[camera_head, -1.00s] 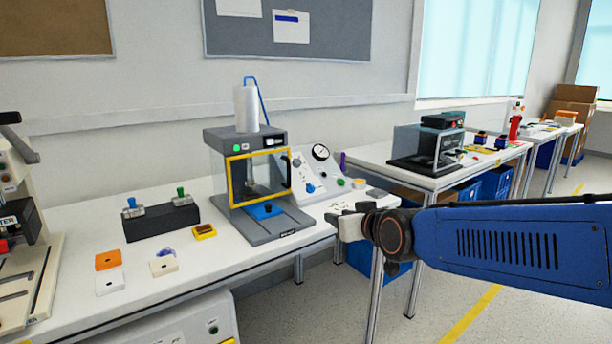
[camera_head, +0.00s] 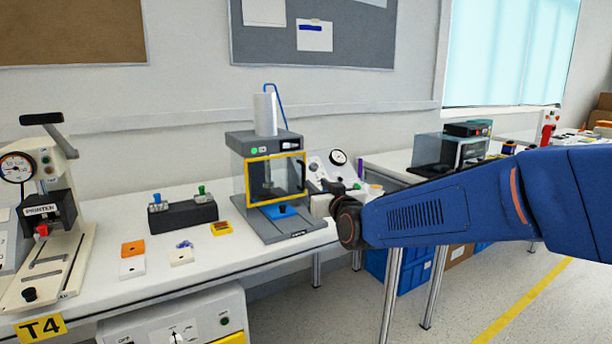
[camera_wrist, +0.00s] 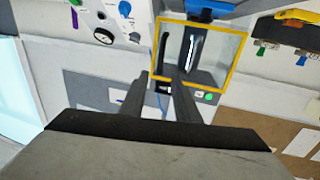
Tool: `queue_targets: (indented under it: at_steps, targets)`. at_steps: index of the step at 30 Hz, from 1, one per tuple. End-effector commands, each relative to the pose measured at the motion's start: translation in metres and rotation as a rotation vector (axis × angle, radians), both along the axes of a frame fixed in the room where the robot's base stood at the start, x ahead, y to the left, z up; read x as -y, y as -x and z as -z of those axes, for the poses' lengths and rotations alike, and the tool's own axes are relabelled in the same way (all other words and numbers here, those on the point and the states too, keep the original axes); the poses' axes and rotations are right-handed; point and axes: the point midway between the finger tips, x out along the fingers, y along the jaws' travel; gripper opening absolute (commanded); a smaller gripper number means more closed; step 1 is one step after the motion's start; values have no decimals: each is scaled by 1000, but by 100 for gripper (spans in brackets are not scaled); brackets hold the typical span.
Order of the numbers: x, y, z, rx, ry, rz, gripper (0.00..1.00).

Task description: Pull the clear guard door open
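The clear guard door (camera_head: 273,178) with a yellow frame sits on the front of a grey press machine (camera_head: 262,142). It looks closed, flush with the housing. Its dark handle (camera_head: 303,176) is on the door's right side. In the wrist view the yellow-framed door (camera_wrist: 219,52) fills the upper middle, turned upside down. My gripper (camera_wrist: 160,73) points at the door's handle side, with its two dark fingers apart and a gap between the tips. In the head view my gripper is just right of the door, partly hidden by my wrist. I cannot tell whether the fingers touch the handle.
A gauge panel (camera_head: 322,166) stands close behind and right of the machine. A printer press (camera_head: 45,225) stands at far left. The floor to the right is open.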

Motion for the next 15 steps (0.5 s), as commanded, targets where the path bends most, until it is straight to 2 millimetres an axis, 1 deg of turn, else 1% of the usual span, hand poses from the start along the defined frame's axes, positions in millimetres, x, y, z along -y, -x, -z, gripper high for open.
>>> queue_targets:
  at_steps: [1,3,15]
  targets:
    - [-4,-9,0,0,0,0,29]
    - [-8,-19,1,-1,0,0,29]
    - [-33,-78,0,0,-1,0,29]
